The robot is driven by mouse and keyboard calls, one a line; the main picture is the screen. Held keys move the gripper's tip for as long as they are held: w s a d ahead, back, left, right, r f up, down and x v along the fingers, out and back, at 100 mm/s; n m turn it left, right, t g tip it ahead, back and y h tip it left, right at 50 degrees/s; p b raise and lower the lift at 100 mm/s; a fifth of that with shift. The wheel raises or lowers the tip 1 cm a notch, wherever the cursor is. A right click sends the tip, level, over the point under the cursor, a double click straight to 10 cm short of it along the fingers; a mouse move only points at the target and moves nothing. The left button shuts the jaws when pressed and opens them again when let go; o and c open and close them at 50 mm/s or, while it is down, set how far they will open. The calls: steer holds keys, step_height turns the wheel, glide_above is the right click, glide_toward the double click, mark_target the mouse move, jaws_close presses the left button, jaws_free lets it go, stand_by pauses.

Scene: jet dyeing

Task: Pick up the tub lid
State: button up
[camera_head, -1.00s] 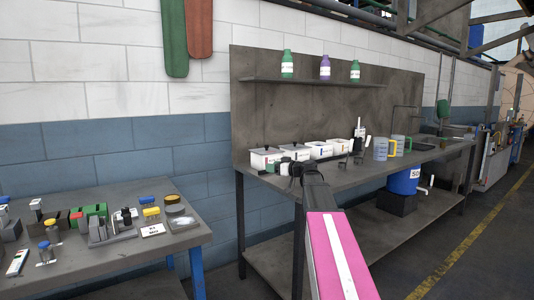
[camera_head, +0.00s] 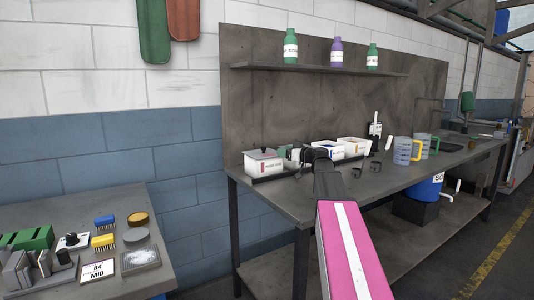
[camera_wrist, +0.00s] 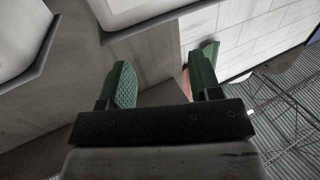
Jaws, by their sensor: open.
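A white tub (camera_head: 264,167) with a dark knobbed lid (camera_head: 263,154) stands at the left end of the row on the bench. My gripper (camera_head: 291,154) is just right of that tub in the head view, in front of the row, and hides part of it. In the wrist view my gripper (camera_wrist: 164,80) shows two green ridged fingers spread apart with nothing between them. White tub-like shapes (camera_wrist: 130,12) show only in part at the top and upper left of the wrist view; no lid can be made out there.
Further tubs (camera_head: 352,148) in the row look open. Measuring jugs (camera_head: 402,151) stand to the right. A shelf (camera_head: 320,69) with bottles (camera_head: 336,52) is above the bench (camera_head: 390,183). A side table (camera_head: 140,284) at lower left holds small items.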

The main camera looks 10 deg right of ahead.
mark_target(266, 154)
steer(key=x, duration=1.1)
steer(key=shift+w+d, duration=0.1)
steer(key=shift+d, duration=0.05)
steer(key=c, duration=1)
